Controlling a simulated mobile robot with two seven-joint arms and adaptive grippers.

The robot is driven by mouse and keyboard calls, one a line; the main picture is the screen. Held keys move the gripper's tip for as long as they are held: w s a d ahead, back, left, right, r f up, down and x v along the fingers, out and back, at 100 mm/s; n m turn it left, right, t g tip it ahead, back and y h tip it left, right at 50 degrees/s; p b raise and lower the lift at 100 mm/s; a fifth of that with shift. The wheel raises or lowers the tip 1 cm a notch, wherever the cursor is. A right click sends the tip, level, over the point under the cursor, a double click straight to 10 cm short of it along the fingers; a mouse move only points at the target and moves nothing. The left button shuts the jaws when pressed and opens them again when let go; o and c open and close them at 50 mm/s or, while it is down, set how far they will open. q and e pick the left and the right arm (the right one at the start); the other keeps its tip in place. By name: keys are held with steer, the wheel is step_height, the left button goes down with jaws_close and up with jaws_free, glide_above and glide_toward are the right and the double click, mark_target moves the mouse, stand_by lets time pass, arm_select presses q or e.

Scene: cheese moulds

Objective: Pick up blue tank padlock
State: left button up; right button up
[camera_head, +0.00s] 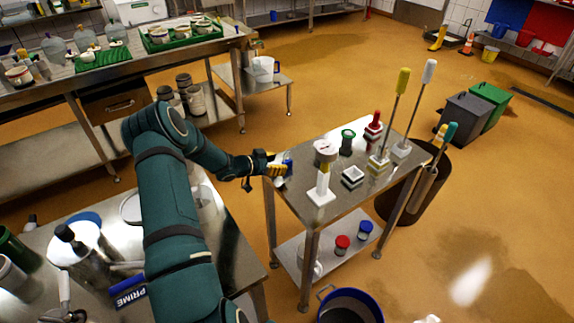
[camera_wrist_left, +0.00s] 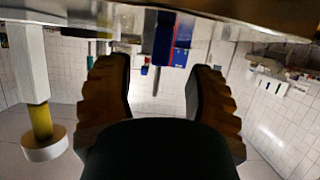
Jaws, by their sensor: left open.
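My left gripper has orange-brown fingers that stand apart. In the left wrist view, which is upside down, the left gripper (camera_wrist_left: 158,72) is open with a clear gap. A dark blue-grey shape (camera_wrist_left: 163,38) shows beyond that gap; I cannot tell whether it is the padlock. No grip on anything is visible. My right gripper is out of view.
Several brushes, a green-topped holder (camera_head: 347,142) and a small white holder (camera_head: 352,177) share the table. Red (camera_head: 342,242) and blue (camera_head: 365,227) lids are below.

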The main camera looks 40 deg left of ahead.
mark_target(282, 163)
arm_select(q)
steer(key=x, duration=0.4)
steer(key=shift+w+f, duration=0.1)
jaws_close()
